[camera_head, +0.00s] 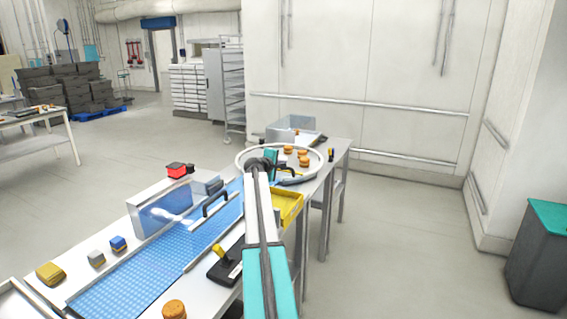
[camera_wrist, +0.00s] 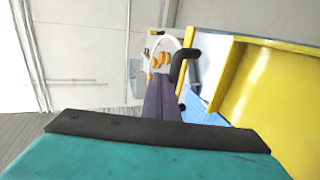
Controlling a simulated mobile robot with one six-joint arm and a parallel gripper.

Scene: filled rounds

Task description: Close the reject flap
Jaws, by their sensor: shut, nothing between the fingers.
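A yellow tray-like part (camera_head: 288,206) stands beside the right edge of the blue belt (camera_head: 150,275). In the wrist view its yellow panel (camera_wrist: 265,95) fills the right side, close to my gripper (camera_wrist: 159,84). My gripper is shut and empty. My arm hides part of the belt's far end.
A round pale tray (camera_head: 243,168) with several orange-brown rounds (camera_head: 303,152) lies beyond my gripper. A black lever base (camera_head: 222,268) is near the front. The floor at right is clear up to a bin (camera_head: 540,262).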

